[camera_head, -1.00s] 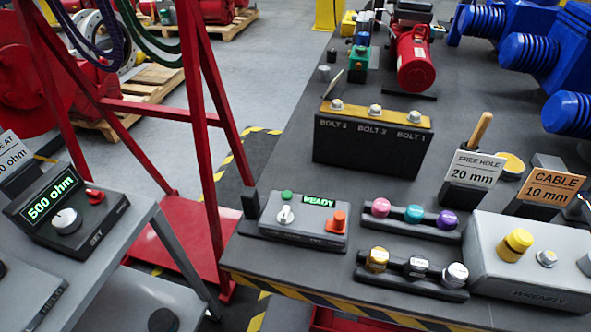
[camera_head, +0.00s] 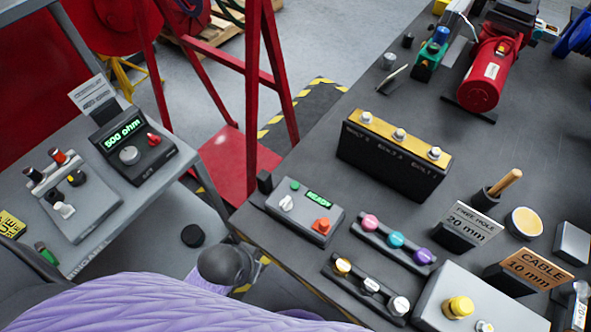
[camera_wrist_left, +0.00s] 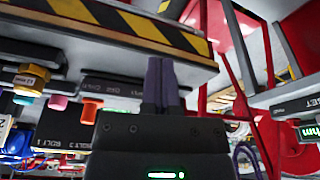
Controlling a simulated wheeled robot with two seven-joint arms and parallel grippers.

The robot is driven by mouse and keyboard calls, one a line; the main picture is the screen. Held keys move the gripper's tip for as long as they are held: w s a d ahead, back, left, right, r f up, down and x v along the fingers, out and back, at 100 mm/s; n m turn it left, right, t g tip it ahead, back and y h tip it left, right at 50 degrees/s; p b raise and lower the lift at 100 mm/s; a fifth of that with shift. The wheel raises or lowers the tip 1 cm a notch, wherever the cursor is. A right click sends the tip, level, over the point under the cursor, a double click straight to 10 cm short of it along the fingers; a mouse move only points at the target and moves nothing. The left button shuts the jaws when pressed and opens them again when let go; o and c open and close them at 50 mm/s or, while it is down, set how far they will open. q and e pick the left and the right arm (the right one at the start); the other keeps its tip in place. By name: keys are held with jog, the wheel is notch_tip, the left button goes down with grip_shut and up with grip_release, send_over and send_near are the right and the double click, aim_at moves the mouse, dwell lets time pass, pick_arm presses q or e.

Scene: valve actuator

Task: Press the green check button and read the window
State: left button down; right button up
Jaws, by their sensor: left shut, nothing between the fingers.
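The grey check box (camera_head: 300,222) stands at the near left corner of the dark bench. It carries a green button (camera_head: 295,186), a white knob (camera_head: 286,203), a red-orange button (camera_head: 321,226) and a lit window (camera_head: 318,196) reading READY. In the left wrist view, which looks upside down, my left gripper (camera_wrist_left: 162,64) has its dark purple fingers together, with nothing between them. It is apart from the green button, which I cannot make out in that view. An orange button (camera_wrist_left: 90,108) shows left of the fingers. My right gripper is in neither view.
A purple part of my arm fills the head view's bottom. The left bench holds a device reading 500 ohm (camera_head: 124,134). A bolt block (camera_head: 395,165), a row of coloured knobs (camera_head: 394,241) and a second row (camera_head: 369,286) stand near the check box. A red frame (camera_head: 255,100) rises between benches.

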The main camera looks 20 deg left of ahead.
pick_arm(q)
jog(key=w+r+n+t+p, duration=0.1)
jog(key=w+r+n+p, duration=0.2)
jog(key=r, duration=0.7)
jog(key=r+n+t+h+p, duration=0.2)
jog(key=n+t, duration=0.3)
jog(key=n, duration=1.7)
send_over(292, 187)
jog(key=shift+f, duration=0.2)
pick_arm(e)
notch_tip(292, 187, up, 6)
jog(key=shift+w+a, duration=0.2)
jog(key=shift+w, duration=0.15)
pick_arm(q)
jog(key=shift+f, duration=0.1)
notch_tip(292, 187, down, 8)
jog(key=b, duration=0.9)
jog(key=shift+d+f+b, duration=0.1)
jog(key=shift+f+b, duration=0.2)
jog(key=shift+f, duration=0.05)
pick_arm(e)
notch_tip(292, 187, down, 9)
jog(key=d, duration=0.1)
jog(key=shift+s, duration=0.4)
